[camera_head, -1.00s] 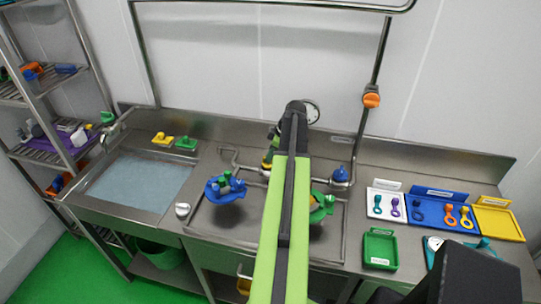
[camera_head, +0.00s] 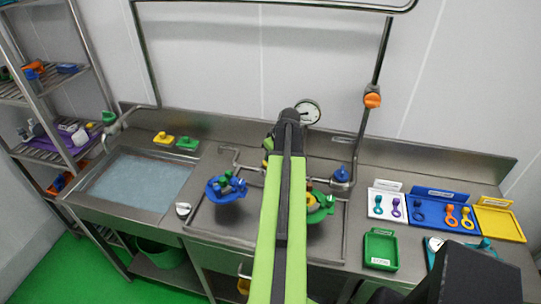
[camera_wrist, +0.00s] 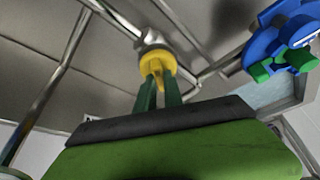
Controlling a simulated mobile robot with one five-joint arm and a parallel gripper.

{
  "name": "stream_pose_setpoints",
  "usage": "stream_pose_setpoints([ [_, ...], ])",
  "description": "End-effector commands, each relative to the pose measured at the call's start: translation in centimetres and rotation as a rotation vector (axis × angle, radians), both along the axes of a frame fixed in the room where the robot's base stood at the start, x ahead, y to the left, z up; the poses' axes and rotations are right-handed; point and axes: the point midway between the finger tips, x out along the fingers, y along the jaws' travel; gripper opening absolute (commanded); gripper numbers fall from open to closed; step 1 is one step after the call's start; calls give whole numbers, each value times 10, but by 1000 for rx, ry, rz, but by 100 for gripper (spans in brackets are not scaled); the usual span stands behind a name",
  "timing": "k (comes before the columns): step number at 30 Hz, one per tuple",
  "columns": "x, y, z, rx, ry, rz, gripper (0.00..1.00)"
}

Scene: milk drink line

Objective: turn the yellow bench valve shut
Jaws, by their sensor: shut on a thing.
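The yellow bench valve (camera_wrist: 156,62) sits on a steel pipe fitting in the wrist view. My gripper (camera_wrist: 158,84) has its two dark green fingers up against the yellow handle and is shut on it. The fingertips are partly hidden by the handle, so its exact angle is hard to tell. In the head view my green and black arm reaches over the bench and covers most of the valve and gripper.
A blue assembly (camera_head: 226,189) stands left of my arm, a green one (camera_head: 320,206) right of it. A blue valve (camera_head: 341,174) and gauge (camera_head: 308,112) are behind. Trays, including a green one (camera_head: 381,251), lie right; a water-filled sink (camera_head: 138,181) is left.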

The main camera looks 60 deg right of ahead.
Motion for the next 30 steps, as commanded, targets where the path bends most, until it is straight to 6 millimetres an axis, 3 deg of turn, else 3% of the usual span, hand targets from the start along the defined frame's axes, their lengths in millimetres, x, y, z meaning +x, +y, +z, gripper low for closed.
stream_pose_setpoints([
  [21,3,5,-1,2,4,-664,0],
  [30,4,6,-1,4,4,-871,0],
])
